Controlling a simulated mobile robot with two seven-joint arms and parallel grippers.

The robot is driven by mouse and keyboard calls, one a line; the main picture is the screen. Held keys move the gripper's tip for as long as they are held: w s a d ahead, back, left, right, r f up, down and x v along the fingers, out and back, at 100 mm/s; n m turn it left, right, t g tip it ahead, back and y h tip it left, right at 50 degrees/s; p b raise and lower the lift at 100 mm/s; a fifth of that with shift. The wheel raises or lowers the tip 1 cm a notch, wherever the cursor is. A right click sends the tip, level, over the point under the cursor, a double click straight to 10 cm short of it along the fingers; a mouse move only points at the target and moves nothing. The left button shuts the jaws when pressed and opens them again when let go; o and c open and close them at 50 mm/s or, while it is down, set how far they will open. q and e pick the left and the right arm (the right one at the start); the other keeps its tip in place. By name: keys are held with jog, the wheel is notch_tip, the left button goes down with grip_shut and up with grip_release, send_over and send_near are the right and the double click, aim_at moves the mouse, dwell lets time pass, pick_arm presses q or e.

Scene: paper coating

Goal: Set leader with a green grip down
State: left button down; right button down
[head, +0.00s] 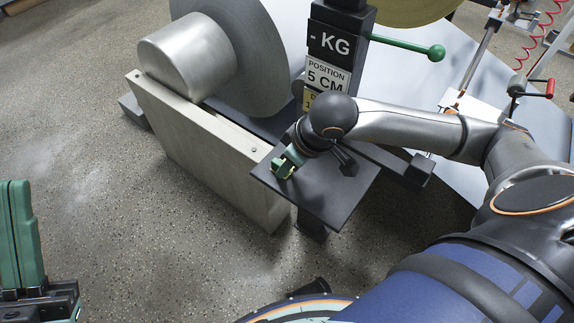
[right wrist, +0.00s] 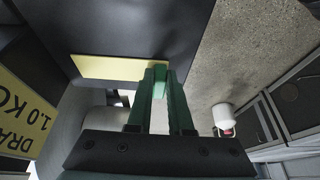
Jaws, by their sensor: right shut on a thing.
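My right gripper (head: 285,164) is low over the left part of a dark flat plate (head: 325,198) in the head view. In the right wrist view, its green fingers (right wrist: 160,100) are shut on a small green block, the green grip (right wrist: 160,82). A pale yellow strip (right wrist: 105,67) lies beside the fingertips along a dark surface; I cannot tell whether it belongs to the leader. Contact between the grip and the plate is hidden. My left gripper (head: 22,235) is at the far left, away from the plate, with its fingers upright; its opening is unclear.
A large grey roll (head: 258,50) with a metal cylinder (head: 190,55) stands behind a pale metal panel (head: 190,140). A dark post with a position sign (head: 326,74) and a green-knobbed lever (head: 410,46) rises behind the plate. Open speckled floor (head: 110,230) lies to the left.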

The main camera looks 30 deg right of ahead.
jog(key=shift+f, duration=0.1)
jog(key=c, duration=0.8)
grip_release()
jog(key=shift+c, duration=0.2)
